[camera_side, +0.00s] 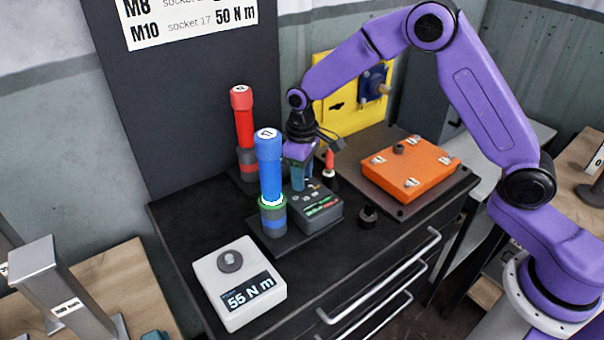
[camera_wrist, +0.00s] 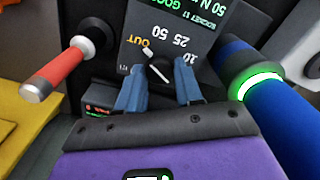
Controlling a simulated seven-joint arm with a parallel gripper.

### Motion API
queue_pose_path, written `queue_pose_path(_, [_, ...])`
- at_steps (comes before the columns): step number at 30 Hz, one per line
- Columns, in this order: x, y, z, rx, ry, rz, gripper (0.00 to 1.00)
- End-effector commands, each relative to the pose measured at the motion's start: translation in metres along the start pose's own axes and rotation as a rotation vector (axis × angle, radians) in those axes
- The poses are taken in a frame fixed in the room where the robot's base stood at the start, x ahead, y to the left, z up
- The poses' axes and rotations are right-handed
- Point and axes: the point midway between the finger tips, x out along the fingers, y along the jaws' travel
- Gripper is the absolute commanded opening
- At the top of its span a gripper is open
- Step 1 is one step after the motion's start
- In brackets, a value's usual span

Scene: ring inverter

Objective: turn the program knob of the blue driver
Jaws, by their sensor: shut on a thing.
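The blue driver (camera_side: 270,170) stands upright in its holder, with a green glowing ring low on its body. It also shows at the right of the wrist view (camera_wrist: 280,115). Beside it is the dark control box (camera_side: 322,210), with a dial marked 10, 25, 50 and OUT and a lit display reading GOOD and 50 N m. The program knob (camera_wrist: 158,66) is dark with a white pointer line. My gripper (camera_wrist: 160,80) has its blue-grey fingers on either side of the knob, shut on it. In the side view my gripper (camera_side: 302,182) hides the knob.
A red driver (camera_side: 243,130) stands behind the blue one. A small red handle (camera_side: 329,161) stands close to my gripper's right. An orange block (camera_side: 412,168) lies at right. A yellow panel (camera_side: 335,78) stands behind.

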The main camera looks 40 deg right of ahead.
Motion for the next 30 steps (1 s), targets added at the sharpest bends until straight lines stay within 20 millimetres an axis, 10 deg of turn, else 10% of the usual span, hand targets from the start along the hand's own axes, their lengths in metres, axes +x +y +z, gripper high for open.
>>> queue_pose_path(3, [-0.001,0.000,-0.001,0.000,0.005,0.000,0.61])
queue_pose_path(16, [-0.009,0.000,-0.001,0.001,0.003,0.000,0.61])
queue_pose_path(30, [-0.100,0.000,-0.002,0.000,0.009,0.001,0.61])
